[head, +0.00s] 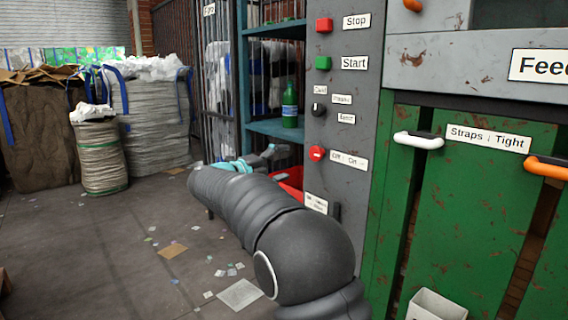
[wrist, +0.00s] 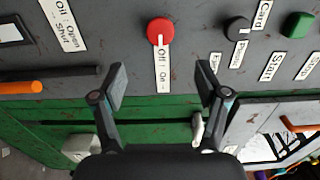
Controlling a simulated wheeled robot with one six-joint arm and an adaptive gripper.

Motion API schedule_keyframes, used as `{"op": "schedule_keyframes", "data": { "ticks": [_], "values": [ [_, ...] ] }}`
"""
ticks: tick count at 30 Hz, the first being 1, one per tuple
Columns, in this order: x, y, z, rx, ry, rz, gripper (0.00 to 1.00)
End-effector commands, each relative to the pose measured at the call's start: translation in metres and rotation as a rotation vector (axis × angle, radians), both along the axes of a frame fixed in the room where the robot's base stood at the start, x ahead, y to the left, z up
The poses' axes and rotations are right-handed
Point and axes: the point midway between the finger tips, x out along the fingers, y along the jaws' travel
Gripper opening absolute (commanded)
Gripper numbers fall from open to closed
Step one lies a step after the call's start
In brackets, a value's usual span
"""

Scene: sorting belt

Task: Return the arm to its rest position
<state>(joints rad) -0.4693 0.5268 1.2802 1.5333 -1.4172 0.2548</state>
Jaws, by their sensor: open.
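My arm (head: 265,220) reaches from the lower middle of the head view toward the left side of the grey control panel (head: 345,110). My gripper's fingertips are hard to make out in the head view. In the wrist view my gripper (wrist: 160,82) is open and empty, its two dark fingers spread apart. The panel fills the upper part of that view, tilted. A red round knob (wrist: 161,31) labelled Off and On shows beyond and between the fingers, apart from them.
Red Stop (head: 324,25) and green Start (head: 323,63) buttons sit on the panel. A green cabinet (head: 470,215) with a white handle (head: 418,140) stands right. A teal shelf (head: 274,128) holds a green bottle (head: 290,105). Sacks (head: 100,155) stand left. Scraps litter the otherwise open floor.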

Motion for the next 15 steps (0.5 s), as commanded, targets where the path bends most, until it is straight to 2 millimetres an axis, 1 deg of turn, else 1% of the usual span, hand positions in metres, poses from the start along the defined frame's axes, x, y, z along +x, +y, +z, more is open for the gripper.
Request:
{"op": "schedule_keyframes", "data": {
  "ticks": [5, 8, 11, 12, 14, 15],
  "values": [
    [0.002, 0.001, -0.001, -0.003, 0.009, 0.011, 0.74],
    [0.013, 0.01, -0.003, -0.005, 0.025, 0.076, 0.74],
    [0.035, 0.032, -0.004, -0.044, 0.048, 0.216, 0.74],
    [0.045, 0.044, -0.009, -0.073, 0.069, 0.289, 0.74],
    [0.058, 0.065, -0.021, -0.127, 0.111, 0.406, 0.74],
    [0.064, 0.079, -0.031, -0.164, 0.144, 0.486, 0.74]
  ]
}}
